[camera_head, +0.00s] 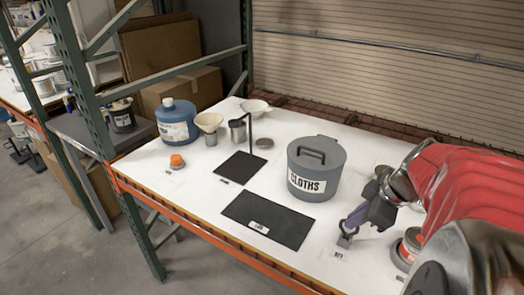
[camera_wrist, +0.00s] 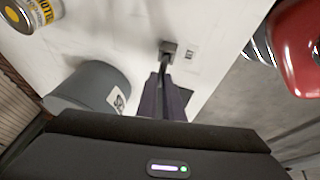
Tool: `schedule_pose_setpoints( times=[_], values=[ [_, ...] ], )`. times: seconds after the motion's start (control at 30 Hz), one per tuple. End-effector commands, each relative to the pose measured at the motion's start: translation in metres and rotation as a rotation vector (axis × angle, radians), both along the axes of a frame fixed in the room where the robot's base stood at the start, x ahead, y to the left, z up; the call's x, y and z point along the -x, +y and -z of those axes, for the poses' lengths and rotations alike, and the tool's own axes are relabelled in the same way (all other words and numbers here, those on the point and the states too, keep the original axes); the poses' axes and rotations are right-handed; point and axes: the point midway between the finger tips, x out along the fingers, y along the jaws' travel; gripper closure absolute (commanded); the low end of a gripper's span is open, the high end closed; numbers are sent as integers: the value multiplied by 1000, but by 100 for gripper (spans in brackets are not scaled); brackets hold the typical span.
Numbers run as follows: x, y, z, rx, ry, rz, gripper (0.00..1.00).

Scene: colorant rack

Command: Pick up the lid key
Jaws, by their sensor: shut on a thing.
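My gripper (camera_head: 358,217) is at the right front of the white table, reaching down to the lid key. In the wrist view its purple fingers (camera_wrist: 164,100) are shut on the lid key (camera_wrist: 164,66), a thin dark shaft that runs from between them to a small grey block (camera_wrist: 169,47). The block also shows in the head view (camera_head: 345,240), close behind a small printed label (camera_head: 339,254). The upper part of the key is hidden between the fingers. I cannot tell whether the key is clear of the block.
A grey lidded CLOTHS bin (camera_head: 312,182) stands left of my gripper. A dark mat (camera_head: 290,225) lies in front of it. A blue jug (camera_head: 176,122) and funnels stand farther left.

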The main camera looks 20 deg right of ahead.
Motion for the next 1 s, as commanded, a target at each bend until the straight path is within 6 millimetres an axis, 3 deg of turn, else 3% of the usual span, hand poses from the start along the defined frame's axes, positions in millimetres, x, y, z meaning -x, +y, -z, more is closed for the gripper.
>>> schedule_pose_setpoints(
  times=[0.53,1.0],
  values=[
    [0,0,-10,2,-1,0,100],
    [0,-1,-85,3,-2,-1,100]
  ],
)
